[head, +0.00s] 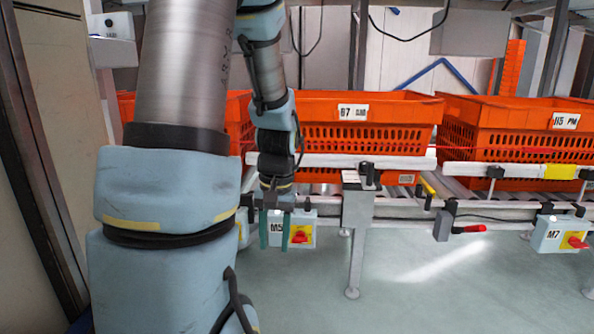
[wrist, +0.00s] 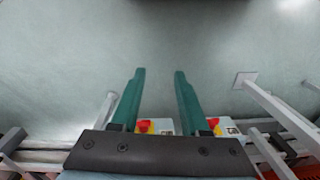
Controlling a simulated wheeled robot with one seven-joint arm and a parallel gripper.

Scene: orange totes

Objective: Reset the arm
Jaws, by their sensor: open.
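My gripper (head: 275,229) hangs pointing down in front of the conveyor in the head view, close to the grey switch box marked M5 (head: 303,236). Its two green fingers are apart with nothing between them. In the wrist view my gripper (wrist: 159,75) also shows both fingers spread over the bare floor. My arm is bent, with its large links filling the left of the head view.
Orange totes (head: 368,112) stand in a row on the roller conveyor, with another tote (head: 520,118) at the right. A conveyor leg (head: 352,292) and the M7 switch box (head: 553,237) stand below. The floor (head: 430,300) in front is clear.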

